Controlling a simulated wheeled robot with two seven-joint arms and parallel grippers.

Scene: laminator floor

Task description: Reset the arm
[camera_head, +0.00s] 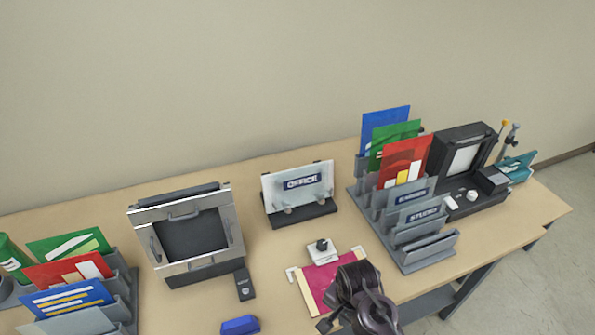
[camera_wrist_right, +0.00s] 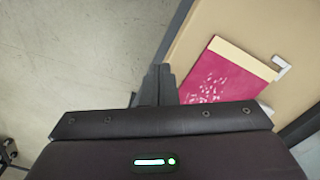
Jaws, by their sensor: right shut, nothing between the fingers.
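My right arm comes in at the bottom of the head view, with its dark gripper (camera_head: 326,323) low in the picture by the near edge of the table. In the right wrist view the gripper's fingers (camera_wrist_right: 158,84) are together with nothing between them, over the floor beside the table edge. A magenta sheet with a cream border (camera_head: 322,283) lies on the table by the arm, which hides part of it. The sheet also shows in the right wrist view (camera_wrist_right: 225,80), to the right of the fingers and apart from them. My left gripper is not in view.
The wooden table (camera_head: 285,245) holds a silver-framed machine (camera_head: 187,232), an office sign (camera_head: 300,187), a right file rack (camera_head: 425,250), a left file rack (camera_head: 122,290), a black device (camera_head: 470,190) and a blue block (camera_head: 240,325). Bare floor (camera_wrist_right: 70,60) lies beside the table.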

